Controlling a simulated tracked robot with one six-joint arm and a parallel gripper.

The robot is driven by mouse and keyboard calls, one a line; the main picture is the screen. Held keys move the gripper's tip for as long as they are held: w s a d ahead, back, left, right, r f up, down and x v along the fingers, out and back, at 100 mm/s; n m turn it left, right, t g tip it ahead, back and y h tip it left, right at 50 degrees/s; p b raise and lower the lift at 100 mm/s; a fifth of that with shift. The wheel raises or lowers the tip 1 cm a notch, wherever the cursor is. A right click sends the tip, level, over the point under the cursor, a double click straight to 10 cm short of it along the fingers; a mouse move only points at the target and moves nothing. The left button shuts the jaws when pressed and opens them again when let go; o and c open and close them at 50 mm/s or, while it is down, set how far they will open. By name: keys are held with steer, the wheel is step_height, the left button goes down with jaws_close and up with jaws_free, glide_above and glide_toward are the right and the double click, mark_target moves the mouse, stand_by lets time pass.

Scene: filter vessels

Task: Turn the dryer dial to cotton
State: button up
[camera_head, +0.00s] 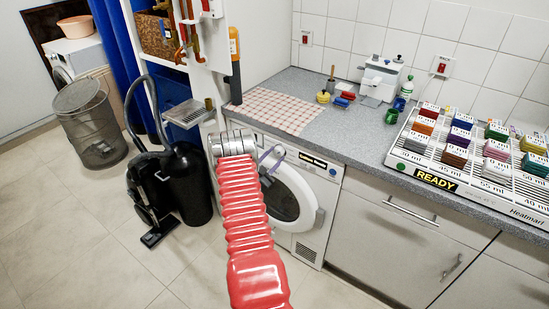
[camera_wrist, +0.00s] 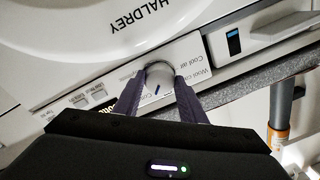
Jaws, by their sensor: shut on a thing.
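The white dryer (camera_head: 326,190) stands under the counter, its round door facing out. In the wrist view, its panel (camera_wrist: 110,77) runs below the name HALDREY. The round grey dial (camera_wrist: 160,70) sits between the two dark fingers of my gripper (camera_wrist: 160,80), which is shut on its sides. A short blue mark on the dial points down toward my gripper. The words "Cool air" and "Wool care" show right of the dial. A label starting with "Co" is partly hidden by the left finger. In the head view, my gripper (camera_head: 268,160) is at the dryer's upper front; the dial is hidden there.
Grey cabinets (camera_head: 398,238) stand right of the dryer. The counter above holds a checked cloth (camera_head: 270,108) and a rack of coloured blocks (camera_head: 420,160) with a READY sign. A black vacuum cleaner (camera_head: 150,195) stands to the left. The tiled floor in front is clear.

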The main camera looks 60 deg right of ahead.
steer(key=shift+f, duration=0.1)
steer(key=o, duration=1.1)
steer(key=shift+c, duration=0.2)
steer(key=shift+a, duration=0.15)
steer(key=w+a, duration=0.1)
steer(key=a, duration=1.2)
steer(key=shift+w+a+f, duration=0.25)
steer(key=shift+f, duration=0.05)
steer(key=shift+f, duration=0.1)
